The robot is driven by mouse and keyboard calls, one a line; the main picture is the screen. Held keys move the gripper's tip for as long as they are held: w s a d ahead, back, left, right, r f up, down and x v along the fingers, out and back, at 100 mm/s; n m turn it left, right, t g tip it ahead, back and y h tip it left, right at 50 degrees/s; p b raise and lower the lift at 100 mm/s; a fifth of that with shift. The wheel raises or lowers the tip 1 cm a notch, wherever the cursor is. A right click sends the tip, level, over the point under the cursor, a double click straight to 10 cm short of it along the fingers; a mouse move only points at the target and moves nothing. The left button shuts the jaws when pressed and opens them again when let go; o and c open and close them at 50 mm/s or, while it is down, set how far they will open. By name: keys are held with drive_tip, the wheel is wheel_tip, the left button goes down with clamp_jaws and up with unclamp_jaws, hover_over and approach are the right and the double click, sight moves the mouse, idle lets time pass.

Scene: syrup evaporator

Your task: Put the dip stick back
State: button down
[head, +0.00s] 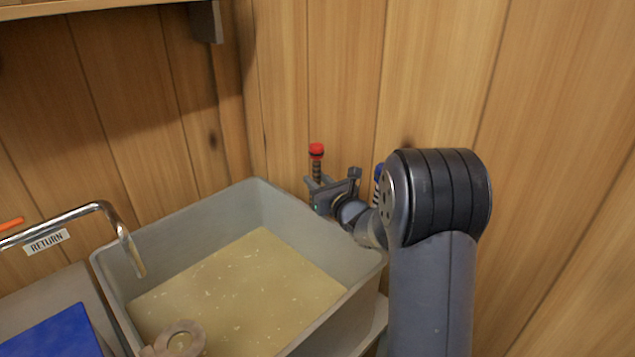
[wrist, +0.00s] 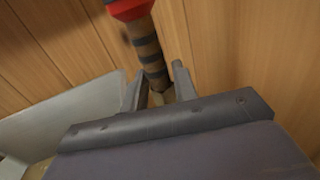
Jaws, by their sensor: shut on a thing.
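A dip stick with a red top and dark bands on a brown shaft (head: 317,166) stands about upright by the far right corner of the grey tank. My gripper (head: 318,186) is shut on this dip stick below its bands. In the wrist view, the red-topped dip stick (wrist: 146,45) rises between the two fingers of my gripper (wrist: 159,88), tilted in the picture. Its lower end is hidden behind my gripper. No holder for it can be made out.
The grey tank (head: 222,205) holds yellowish liquid, with a round brownish part (head: 180,338) at its front. A metal return pipe (head: 75,214) reaches over its left side. A blue-topped banded item (head: 378,172) is partly hidden behind my arm. Wooden walls (head: 430,70) stand close behind.

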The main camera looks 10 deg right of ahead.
drive_tip(key=c, duration=1)
unclamp_jaws()
drive_tip(key=shift+s+f, duration=0.1)
drive_tip(key=shift+f, duration=0.25)
drive_tip(key=shift+c, duration=0.2)
drive_tip(key=shift+o, duration=0.5)
